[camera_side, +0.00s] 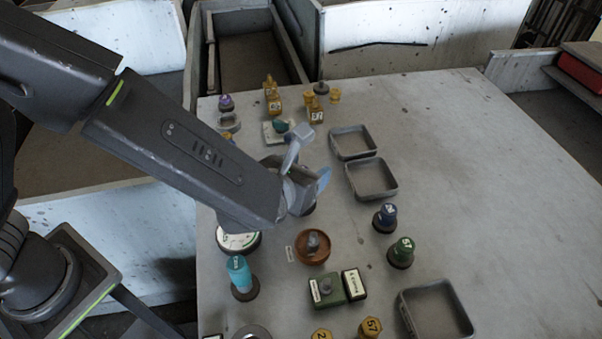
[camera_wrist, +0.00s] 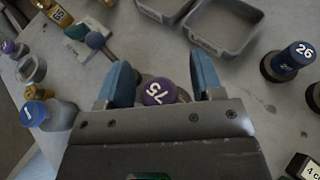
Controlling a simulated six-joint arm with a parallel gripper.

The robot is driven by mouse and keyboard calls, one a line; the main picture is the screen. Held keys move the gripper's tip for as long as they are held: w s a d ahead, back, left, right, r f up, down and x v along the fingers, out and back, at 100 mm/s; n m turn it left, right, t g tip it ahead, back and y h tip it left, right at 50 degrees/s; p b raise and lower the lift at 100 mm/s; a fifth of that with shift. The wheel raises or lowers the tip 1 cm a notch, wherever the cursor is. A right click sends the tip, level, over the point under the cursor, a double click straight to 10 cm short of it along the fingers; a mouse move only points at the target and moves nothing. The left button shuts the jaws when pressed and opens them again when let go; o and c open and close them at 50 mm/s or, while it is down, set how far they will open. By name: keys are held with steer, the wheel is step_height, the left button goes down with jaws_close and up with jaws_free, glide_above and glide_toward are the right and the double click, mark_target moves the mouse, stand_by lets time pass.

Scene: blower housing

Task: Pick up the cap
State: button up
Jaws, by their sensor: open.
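A round purple cap (camera_wrist: 158,92) with a white number, apparently 75, shows in the wrist view between my two blue fingers. It seems to sit on a darker round base, mostly hidden by my gripper body. My gripper (camera_wrist: 161,65) is open, with one finger on each side of the cap and a visible gap at each side.
Two grey trays (camera_side: 372,194) lie right of my gripper. A blue-topped piece (camera_side: 386,214) and a green-topped piece (camera_side: 402,251) stand nearby. A brown bowl (camera_side: 312,258) and a teal piece (camera_side: 239,272) are in front. The right side of the table is clear.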

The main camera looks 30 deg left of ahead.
steer(key=shift+c, duration=0.2)
steer(key=c, duration=1)
steer(key=shift+r, duration=0.1)
